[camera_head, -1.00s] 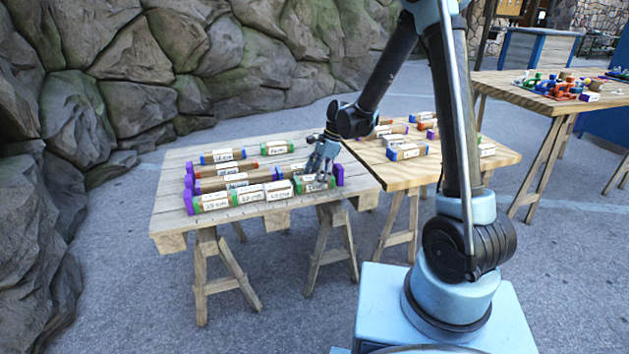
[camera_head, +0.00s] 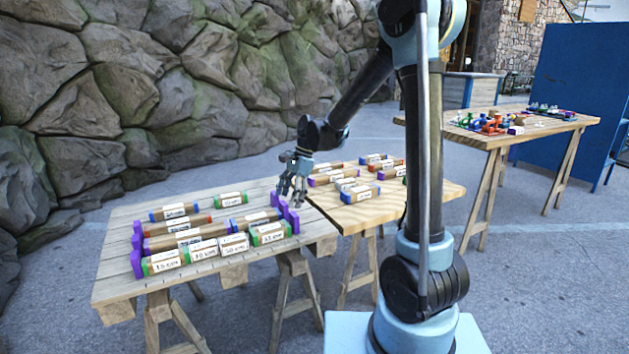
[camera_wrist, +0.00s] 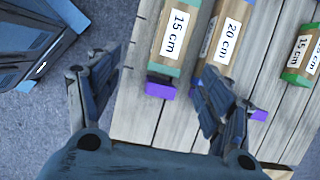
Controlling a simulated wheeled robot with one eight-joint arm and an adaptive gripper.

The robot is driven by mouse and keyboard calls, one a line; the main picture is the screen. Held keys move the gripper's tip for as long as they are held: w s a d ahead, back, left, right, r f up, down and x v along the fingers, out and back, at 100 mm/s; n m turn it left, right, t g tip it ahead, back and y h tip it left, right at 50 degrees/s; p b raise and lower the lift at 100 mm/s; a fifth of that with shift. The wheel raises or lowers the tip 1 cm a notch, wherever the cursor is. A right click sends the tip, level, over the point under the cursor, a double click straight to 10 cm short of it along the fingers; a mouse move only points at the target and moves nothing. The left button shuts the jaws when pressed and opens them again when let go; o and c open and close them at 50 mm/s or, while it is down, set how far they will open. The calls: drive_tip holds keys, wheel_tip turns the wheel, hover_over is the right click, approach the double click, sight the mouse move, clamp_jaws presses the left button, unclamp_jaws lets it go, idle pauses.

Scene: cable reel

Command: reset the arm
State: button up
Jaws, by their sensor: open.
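My gripper (camera_head: 293,188) is open and empty in the head view. It is raised over the right end of the left wooden table (camera_head: 120,285), close to the purple end blocks (camera_head: 290,216). In the wrist view my gripper (camera_wrist: 160,95) has its two fingers spread wide. A block labelled 15 cm (camera_wrist: 178,40) and a block labelled 20 cm (camera_wrist: 222,38) lie beyond and between the fingers, with nothing held. A purple end piece (camera_wrist: 160,90) shows at the table's edge.
Rows of labelled blocks (camera_head: 190,235) cover the left table. A second table (camera_head: 425,190) adjoins it with several more blocks. A third table (camera_head: 560,122) with coloured parts stands at the back right, before a blue panel (camera_head: 580,90). A rock wall (camera_head: 170,80) rises behind.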

drive_tip(key=s+d+r+n+t, duration=0.1)
drive_tip(key=s+d+r+n, duration=0.1)
drive_tip(key=s+d, duration=0.35)
drive_tip(key=s+d+r+n+t+h, duration=0.1)
drive_tip(key=s+d, duration=0.1)
drive_tip(key=d, duration=0.6)
drive_tip(key=s+d+r+n, duration=0.2)
drive_tip(key=s+d, duration=0.1)
drive_tip(key=d, duration=0.4)
drive_tip(key=s+d+f+n+t+h, duration=0.1)
drive_tip(key=s+d+f+n, duration=0.2)
drive_tip(key=s+d, duration=0.3)
drive_tip(key=s+d+f+n+t+h, duration=0.1)
drive_tip(key=s+d+f+n, duration=0.2)
drive_tip(key=s+d, duration=0.4)
drive_tip(key=shift+s+f+h, duration=0.4)
drive_tip(key=shift+s+f, duration=0.25)
drive_tip(key=shift+s, duration=0.15)
